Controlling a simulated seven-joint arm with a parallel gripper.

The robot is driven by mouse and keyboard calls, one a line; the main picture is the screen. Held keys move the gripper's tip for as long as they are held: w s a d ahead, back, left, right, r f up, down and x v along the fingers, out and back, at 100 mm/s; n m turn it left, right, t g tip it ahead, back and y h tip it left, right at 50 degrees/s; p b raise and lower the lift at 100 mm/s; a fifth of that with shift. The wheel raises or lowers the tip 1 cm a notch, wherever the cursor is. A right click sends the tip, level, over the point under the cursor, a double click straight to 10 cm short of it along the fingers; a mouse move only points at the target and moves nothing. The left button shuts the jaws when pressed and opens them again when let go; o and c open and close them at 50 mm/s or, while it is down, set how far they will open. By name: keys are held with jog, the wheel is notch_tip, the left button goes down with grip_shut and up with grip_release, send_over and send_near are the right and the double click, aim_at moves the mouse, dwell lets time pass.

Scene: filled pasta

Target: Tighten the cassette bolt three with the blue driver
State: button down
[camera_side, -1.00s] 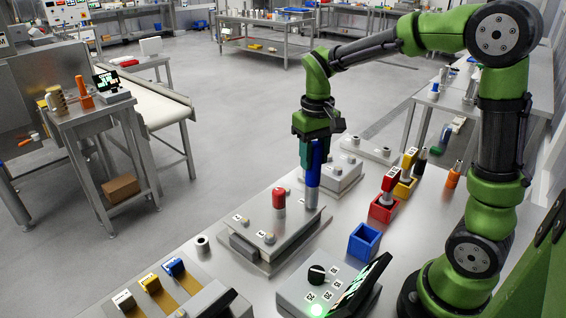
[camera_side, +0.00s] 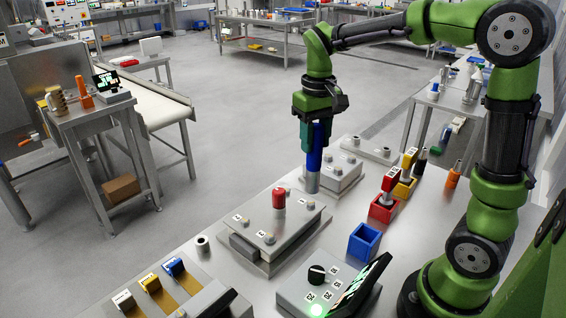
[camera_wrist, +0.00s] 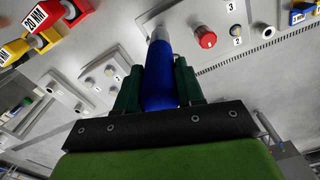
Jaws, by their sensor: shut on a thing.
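My gripper (camera_side: 314,125) is shut on the blue driver (camera_side: 313,158), which hangs nearly upright with its metal socket end downward. The driver also shows in the wrist view (camera_wrist: 158,75) between the dark green fingers. The cassette plate (camera_side: 262,258) lies on the bench, with a red knob (camera_side: 279,199) on top and numbered labels beside its bolts. A bolt (camera_side: 311,204) near the plate's far right shows just below the driver's socket, with a small gap. Its number is not readable in the side view. In the wrist view a label "3" (camera_wrist: 231,7) lies right of the red knob.
An empty blue holder (camera_side: 365,240) stands right of the plate. A control box (camera_side: 300,293) with a dial and lit green lamp is in front. Another bolted block (camera_side: 340,178) sits behind the plate.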

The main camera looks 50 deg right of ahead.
dwell(0.4)
notch_tip(320, 180, up, 7)
jog(key=shift+r, duration=0.1)
jog(key=shift+w+a+r, duration=0.1)
jog(key=shift+a+r, duration=0.15)
jog(key=shift+a, duration=0.3)
jog(key=a+n, duration=0.6)
jog(key=a, duration=0.8)
notch_tip(320, 180, down, 5)
jog(key=shift+f, duration=0.1)
jog(key=shift+f, duration=3.75)
